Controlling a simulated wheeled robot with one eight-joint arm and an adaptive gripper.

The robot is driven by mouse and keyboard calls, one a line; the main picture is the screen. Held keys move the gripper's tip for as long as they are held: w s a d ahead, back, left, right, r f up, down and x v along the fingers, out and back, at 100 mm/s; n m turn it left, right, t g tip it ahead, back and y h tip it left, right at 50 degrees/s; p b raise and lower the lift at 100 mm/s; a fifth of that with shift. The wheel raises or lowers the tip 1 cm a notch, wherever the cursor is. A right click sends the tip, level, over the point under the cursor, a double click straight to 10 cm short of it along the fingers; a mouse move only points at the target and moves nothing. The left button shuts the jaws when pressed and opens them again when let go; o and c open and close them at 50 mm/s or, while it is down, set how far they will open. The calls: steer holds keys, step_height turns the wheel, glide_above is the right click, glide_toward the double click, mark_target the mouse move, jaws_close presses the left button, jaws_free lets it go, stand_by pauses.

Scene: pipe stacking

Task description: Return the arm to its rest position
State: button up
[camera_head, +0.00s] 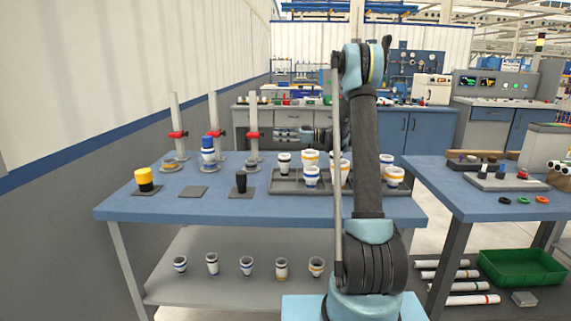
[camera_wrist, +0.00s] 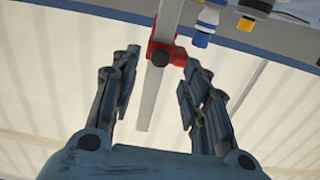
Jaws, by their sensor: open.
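My gripper (camera_head: 282,135) is held above the blue table (camera_head: 160,217), level and pointing left, in front of my upright arm. In the wrist view my gripper (camera_wrist: 158,72) has its fingers spread wide with nothing held between them. A grey post with a red clamp (camera_wrist: 165,55) shows beyond the fingers, apart from them. My arm stands bent upright at the right end of the table and hides part of the tray behind it.
Three posts with red clamps (camera_head: 253,134) stand at the table's back left; a blue and white pipe piece (camera_head: 208,150) is at the middle one. A grey tray (camera_head: 290,190) holds several white cups. Yellow (camera_head: 144,176) and black (camera_head: 241,180) pieces sit on pads.

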steer(key=a, duration=0.2)
steer(key=a+r, duration=0.1)
steer(key=a, duration=0.2)
steer(key=shift+w+a, duration=0.1)
stand_by(0.3)
